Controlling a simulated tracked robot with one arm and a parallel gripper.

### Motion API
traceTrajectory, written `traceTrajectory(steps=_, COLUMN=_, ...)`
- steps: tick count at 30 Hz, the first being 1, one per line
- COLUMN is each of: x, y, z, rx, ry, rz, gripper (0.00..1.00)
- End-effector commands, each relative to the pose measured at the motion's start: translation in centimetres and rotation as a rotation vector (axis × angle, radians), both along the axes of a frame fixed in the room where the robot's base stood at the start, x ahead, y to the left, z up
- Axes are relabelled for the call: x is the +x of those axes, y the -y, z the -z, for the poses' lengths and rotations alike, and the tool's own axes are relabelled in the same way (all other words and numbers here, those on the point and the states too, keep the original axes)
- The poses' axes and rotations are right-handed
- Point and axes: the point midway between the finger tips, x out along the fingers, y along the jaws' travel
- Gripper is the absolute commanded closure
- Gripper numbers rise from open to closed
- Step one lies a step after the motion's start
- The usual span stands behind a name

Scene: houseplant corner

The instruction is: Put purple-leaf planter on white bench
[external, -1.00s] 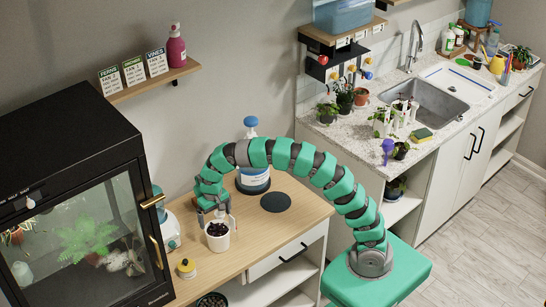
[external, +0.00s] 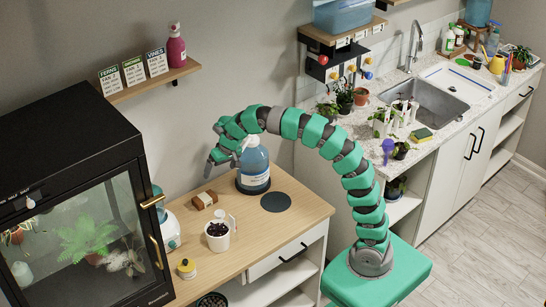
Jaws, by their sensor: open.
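A white planter with dark purple leaves (external: 217,237) stands upright on the wooden top of a white-fronted bench (external: 265,229), near its front left part. My gripper (external: 209,172) is open and empty, raised above and behind the planter and clear of it. The fingers are small and partly hidden by the wrist. My arm arches over from the right.
A blue bottle (external: 254,166) stands behind the planter, close to my wrist. A small brown block (external: 204,199), a yellow-topped jar (external: 186,268) and a dark round mat (external: 276,202) are on the wooden top. A black glass cabinet (external: 80,215) stands at left.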

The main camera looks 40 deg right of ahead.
Motion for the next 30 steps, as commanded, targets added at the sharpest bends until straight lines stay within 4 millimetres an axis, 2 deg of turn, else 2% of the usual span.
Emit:
traceTrajectory(steps=1, x=0.6, y=2.0, z=-2.4, rx=0.019, ry=0.059, rz=0.009, gripper=0.0)
traceTrajectory(steps=4, x=1.4, y=5.4, z=-6.9, rx=0.044, ry=0.183, rz=0.015, gripper=0.0)
traceTrajectory(steps=8, x=1.6, y=10.1, z=-12.8, rx=0.058, ry=0.347, rz=0.026, gripper=0.0)
traceTrajectory(steps=13, x=0.3, y=16.3, z=-20.3, rx=0.042, ry=0.563, rz=0.045, gripper=0.0)
traceTrajectory(steps=18, x=-2.8, y=22.1, z=-27.5, rx=-0.012, ry=0.777, rz=0.067, gripper=0.0)
traceTrajectory(steps=21, x=-5.0, y=24.6, z=-31.0, rx=-0.052, ry=0.884, rz=0.078, gripper=0.0)
traceTrajectory(steps=24, x=-6.7, y=26.4, z=-33.5, rx=-0.089, ry=0.966, rz=0.088, gripper=0.0)
traceTrajectory(steps=27, x=-8.1, y=27.5, z=-35.1, rx=-0.114, ry=1.014, rz=0.093, gripper=0.0)
traceTrajectory(steps=30, x=-8.6, y=27.9, z=-35.6, rx=-0.127, ry=1.033, rz=0.095, gripper=0.0)
